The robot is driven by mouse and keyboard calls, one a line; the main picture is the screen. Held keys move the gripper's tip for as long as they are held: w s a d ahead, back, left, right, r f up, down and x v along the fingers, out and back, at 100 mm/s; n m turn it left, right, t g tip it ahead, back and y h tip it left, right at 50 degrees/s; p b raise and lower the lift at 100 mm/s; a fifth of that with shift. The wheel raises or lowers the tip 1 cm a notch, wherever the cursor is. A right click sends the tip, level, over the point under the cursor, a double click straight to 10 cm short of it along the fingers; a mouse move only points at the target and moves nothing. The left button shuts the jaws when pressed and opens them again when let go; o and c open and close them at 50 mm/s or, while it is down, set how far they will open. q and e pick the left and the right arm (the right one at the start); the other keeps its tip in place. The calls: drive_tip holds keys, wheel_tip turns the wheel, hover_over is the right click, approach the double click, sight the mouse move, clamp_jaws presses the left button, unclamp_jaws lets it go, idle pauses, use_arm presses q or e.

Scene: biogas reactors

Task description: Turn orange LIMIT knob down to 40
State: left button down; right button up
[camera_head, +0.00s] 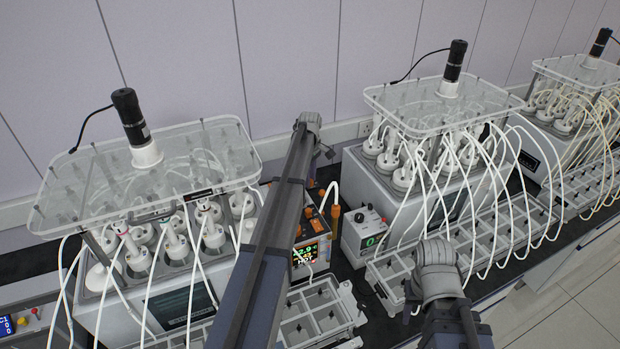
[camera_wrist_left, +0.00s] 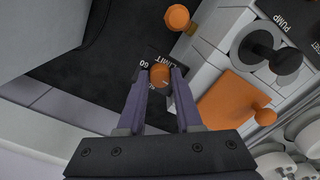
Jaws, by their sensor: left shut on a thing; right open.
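The orange LIMIT knob (camera_wrist_left: 160,75) sits between the two fingertips of my left gripper (camera_wrist_left: 161,82) in the left wrist view. The gripper is shut on it, one finger on each side. A dark label reading LIMIT (camera_wrist_left: 175,60) and a mark 60 lie beside the knob, partly covered; its exact setting is not readable. In the head view my left arm hides the knob and the gripper's fingers. The control box with a lit display (camera_head: 311,252) stands just right of that arm. My right arm shows at the lower right, its fingers not visible.
In the left wrist view, a black knob (camera_wrist_left: 266,46) by the PUMP label, an orange knob (camera_wrist_left: 178,17) and an orange block (camera_wrist_left: 232,98) are close by. A white box with a green digit (camera_head: 368,240) stands right of my left arm. Tube-covered reactors flank it.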

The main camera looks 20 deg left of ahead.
use_arm(q)
drive_tip(key=shift+n, duration=0.5)
drive_tip(key=c, duration=0.6)
unclamp_jaws()
drive_tip(key=shift+r, duration=0.1)
wheel_tip(320, 180, up, 8)
drive_tip(key=p, duration=0.8)
drive_tip(key=shift+f, duration=0.2)
